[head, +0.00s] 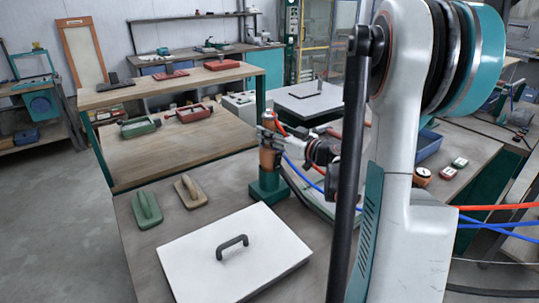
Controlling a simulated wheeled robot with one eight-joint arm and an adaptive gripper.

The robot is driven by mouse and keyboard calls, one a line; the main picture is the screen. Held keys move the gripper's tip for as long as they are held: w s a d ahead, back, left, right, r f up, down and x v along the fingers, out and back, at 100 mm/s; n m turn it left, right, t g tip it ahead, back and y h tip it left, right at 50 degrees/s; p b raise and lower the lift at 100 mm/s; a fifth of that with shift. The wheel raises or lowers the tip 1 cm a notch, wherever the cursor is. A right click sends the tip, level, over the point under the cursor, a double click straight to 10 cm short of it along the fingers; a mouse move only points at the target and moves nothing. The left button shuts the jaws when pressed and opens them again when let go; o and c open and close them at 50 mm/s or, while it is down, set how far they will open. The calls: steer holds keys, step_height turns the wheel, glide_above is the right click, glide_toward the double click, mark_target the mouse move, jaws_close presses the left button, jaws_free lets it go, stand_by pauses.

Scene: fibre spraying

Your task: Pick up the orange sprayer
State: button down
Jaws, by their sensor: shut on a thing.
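The orange sprayer (268,158) is upright at the middle of the near workbench, in or just above a green stand (268,190). I cannot tell whether it still touches the stand. My gripper (278,141) reaches it from the right and is shut on its upper part. The fingers are small in this view and partly merge with the sprayer's dark top. My arm hides part of the bench to the right.
A white panel with a black handle (235,258) lies on the near workbench (140,232). A green float (146,208) and a tan float (190,190) lie left of the stand. Red and blue hoses (303,174) run beside my gripper. Another wooden table (165,155) stands behind.

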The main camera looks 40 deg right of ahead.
mark_target(270, 109)
steer(key=shift+r, duration=0.15)
step_height(270, 109, up, 19)
steer(key=p, duration=0.7)
step_height(270, 109, down, 8)
steer(key=b, duration=0.6)
steer(key=shift+r, duration=0.2)
step_height(270, 109, up, 15)
steer(key=p, duration=1.1)
steer(key=shift+r+p, duration=0.15)
steer(key=shift+p, duration=0.15)
